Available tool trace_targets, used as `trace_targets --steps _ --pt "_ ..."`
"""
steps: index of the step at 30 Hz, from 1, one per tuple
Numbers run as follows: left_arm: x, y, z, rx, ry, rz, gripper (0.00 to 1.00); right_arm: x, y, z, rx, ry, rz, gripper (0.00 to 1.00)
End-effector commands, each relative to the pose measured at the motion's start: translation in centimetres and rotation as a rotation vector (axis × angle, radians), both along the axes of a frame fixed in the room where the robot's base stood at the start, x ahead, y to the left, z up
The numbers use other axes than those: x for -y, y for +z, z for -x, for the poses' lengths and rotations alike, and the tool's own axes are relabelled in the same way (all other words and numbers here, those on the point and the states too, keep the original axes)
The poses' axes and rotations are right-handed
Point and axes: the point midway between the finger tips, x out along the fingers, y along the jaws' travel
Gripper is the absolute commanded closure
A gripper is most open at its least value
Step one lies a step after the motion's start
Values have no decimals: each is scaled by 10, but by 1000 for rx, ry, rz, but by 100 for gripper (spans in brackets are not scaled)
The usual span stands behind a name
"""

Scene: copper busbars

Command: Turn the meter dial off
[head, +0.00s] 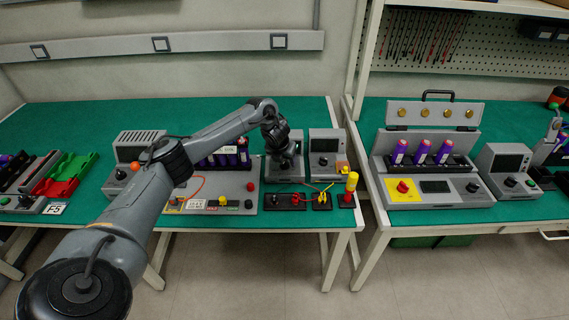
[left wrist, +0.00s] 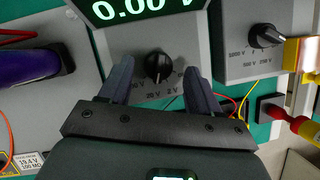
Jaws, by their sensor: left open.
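The meter (left wrist: 130,40) is a grey box with a lit display reading 0.00 V in the left wrist view. Its black dial (left wrist: 158,66) sits below the display, with voltage labels such as 20 V and 2 V near it. The dial's exact pointer setting is hard to read. My left gripper (left wrist: 157,75) is open, with one finger on each side of the dial; whether they touch it I cannot tell. In the head view my left gripper (head: 275,136) is over the meter (head: 285,172) and hides much of it. My right gripper is not in view.
A second grey tester (head: 325,146) with its own dial (left wrist: 267,36) stands close on the right. A panel with purple cells (head: 228,158) is on the left. Wires and a yellow-and-red probe (head: 350,187) lie in front. Another bench (head: 376,112) stands at right, beyond a gap.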

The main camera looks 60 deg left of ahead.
Motion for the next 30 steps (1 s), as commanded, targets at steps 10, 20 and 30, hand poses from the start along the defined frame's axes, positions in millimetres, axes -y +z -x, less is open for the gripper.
trace_targets --steps 10,20,30 --pt "-4 -15 -5 1 0 -1 37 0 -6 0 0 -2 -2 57" --pt "-4 -14 -5 1 0 -1 59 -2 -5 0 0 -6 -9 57" --pt "-4 -14 -5 0 4 -1 92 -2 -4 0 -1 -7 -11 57"
